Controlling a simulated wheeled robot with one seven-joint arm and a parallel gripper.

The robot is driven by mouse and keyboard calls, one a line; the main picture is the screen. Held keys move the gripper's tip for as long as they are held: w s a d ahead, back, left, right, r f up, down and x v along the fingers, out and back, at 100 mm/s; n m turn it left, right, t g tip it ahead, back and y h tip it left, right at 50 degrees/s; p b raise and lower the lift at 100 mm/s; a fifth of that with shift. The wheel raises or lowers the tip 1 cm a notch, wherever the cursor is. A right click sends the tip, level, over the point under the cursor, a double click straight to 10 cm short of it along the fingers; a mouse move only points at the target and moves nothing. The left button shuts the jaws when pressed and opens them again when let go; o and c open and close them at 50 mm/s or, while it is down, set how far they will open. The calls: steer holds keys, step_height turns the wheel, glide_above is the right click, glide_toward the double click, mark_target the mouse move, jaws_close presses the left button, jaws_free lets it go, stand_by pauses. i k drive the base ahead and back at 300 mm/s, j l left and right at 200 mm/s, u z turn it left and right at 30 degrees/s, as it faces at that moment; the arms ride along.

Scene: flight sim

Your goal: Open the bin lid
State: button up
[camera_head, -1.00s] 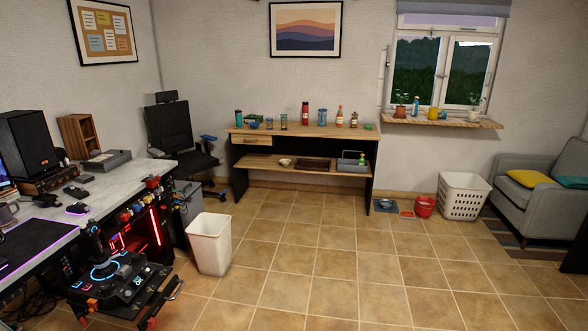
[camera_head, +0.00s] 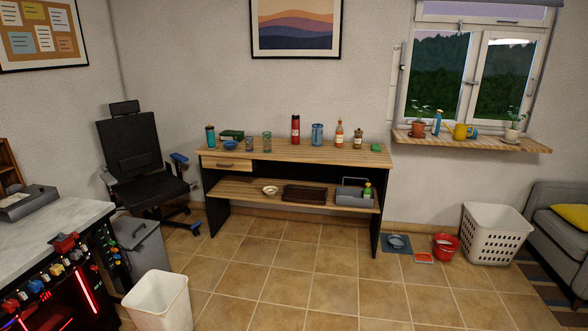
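A grey bin (camera_head: 146,262) stands on the floor between the desk's end and the office chair, at the left. Its top (camera_head: 134,232) looks covered by a flat grey lid that lies shut. The lower left of the bin is partly hidden by the desk and the white bin. A white bin (camera_head: 160,303) without a lid stands in front of it, cut off by the bottom edge. My gripper is not in view.
The desk (camera_head: 45,235) with knobs and red lights is at the left. An office chair (camera_head: 138,165) is behind the grey bin. A wooden workbench (camera_head: 300,152) stands along the back wall. A white basket (camera_head: 492,235) is at the right. The tiled floor (camera_head: 330,290) in the middle is clear.

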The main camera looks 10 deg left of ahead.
mark_target(130, 232)
steer(key=i+u, duration=0.15)
steer(key=i, duration=0.5)
steer(key=i+u, duration=0.1)
steer(key=i, duration=0.55)
steer(key=i+l+u, duration=0.15)
steer(key=i, duration=0.45)
steer(key=i+j+u, duration=0.1)
steer(key=i+u, duration=0.3)
steer(key=i, duration=0.15)
steer(key=i+u, duration=0.4)
steer(key=i+l+u, duration=0.4)
steer(key=i, duration=0.2)
steer(key=i+l+u, duration=0.8)
steer(key=i+l, duration=0.1)
steer(key=i, duration=0.05)
